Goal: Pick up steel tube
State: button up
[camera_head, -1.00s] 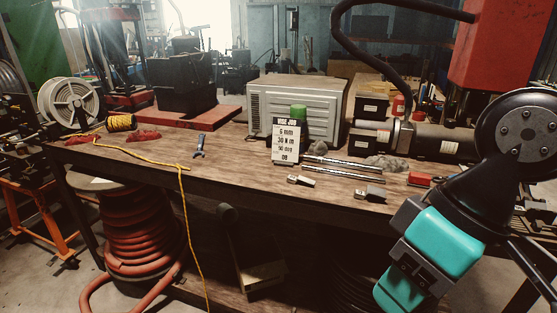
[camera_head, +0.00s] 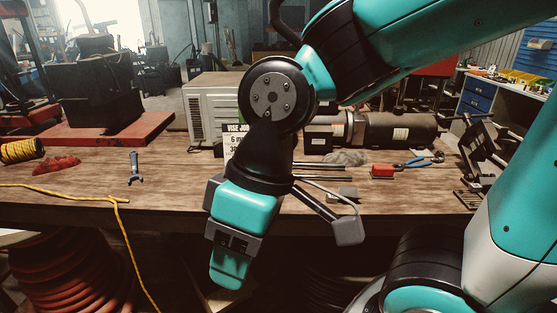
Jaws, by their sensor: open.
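Two shiny steel tubes lie on the wooden bench, mostly hidden behind my arm. A short part of the far steel tube (camera_head: 312,165) and a part of the near one (camera_head: 322,179) show just right of my wrist. My gripper (camera_head: 230,242) hangs at the bench's front edge, left of these visible parts and nearer the camera. It is open, with nothing seen in it.
A grey metal box (camera_head: 205,108) stands behind.

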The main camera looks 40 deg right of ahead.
aim_at(331, 166)
jog(key=z, duration=0.4)
jog(key=i, duration=0.9)
jog(key=z, duration=0.6)
